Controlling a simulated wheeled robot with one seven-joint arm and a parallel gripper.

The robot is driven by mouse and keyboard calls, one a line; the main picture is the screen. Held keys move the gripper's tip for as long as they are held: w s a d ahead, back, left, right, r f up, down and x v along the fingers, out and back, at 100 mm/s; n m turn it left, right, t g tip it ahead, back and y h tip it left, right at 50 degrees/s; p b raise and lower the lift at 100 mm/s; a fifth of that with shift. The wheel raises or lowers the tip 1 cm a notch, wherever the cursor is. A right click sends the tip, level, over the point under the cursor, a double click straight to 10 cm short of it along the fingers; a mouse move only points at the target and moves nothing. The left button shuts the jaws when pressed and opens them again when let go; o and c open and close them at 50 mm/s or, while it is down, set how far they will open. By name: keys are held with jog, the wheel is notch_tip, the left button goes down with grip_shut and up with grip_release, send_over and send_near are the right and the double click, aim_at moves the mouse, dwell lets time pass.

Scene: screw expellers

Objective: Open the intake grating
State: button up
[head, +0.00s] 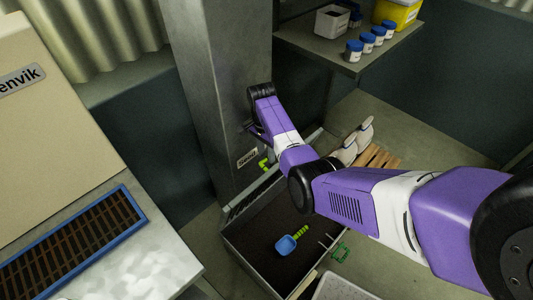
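A grating with brown slats in a blue frame (70,245) lies on the pale machine top at the lower left; it looks flat and closed. A dark slatted strip (252,194) shows along the back edge of the open-topped dark bin (262,242) at the column's foot. I cannot tell which of these is the intake grating. My gripper (254,131) is small and dark, beside the grey column's right face, above the bin and well to the right of the blue-framed grating. Its fingers are too small and dark to tell whether open or shut.
A blue scoop with a green handle (287,243) lies in the bin. White sacks (352,143) stand by a wooden pallet (378,158). A shelf (325,45) holds blue-lidded jars (354,50). The grey column (222,90) stands close to my arm.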

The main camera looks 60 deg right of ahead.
notch_tip(320, 180, up, 8)
jog(key=shift+w, duration=0.3)
jog(key=shift+d+f, duration=0.1)
dwell(0.6)
